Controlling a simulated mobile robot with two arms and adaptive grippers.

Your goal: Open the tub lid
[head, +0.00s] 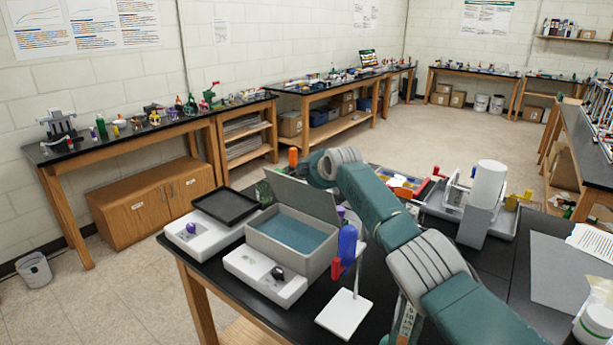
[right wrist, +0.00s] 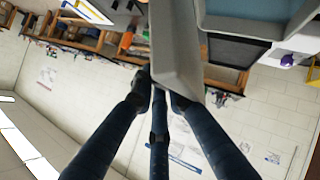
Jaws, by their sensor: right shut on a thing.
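The grey tub (head: 280,262) sits on the black table in the head view, its inside blue. Its grey lid (head: 303,197) stands raised along the tub's back edge, leaving the top open. In the right wrist view the lid (right wrist: 176,45) shows as a pale panel beside the blue-lined tub (right wrist: 236,24). My right gripper (right wrist: 160,88) is shut on the lid's edge. In the head view my right arm comes in from the lower right and its end is behind the lid, so the fingers are hidden there. My left gripper is in neither view.
White boxes with knobs (head: 262,278) (head: 205,232) stand in front of and left of the tub, with a black tray (head: 226,206) behind. A blue-and-red object on a white stand (head: 343,314) is close on the right. A white cylinder (head: 488,184) stands farther right.

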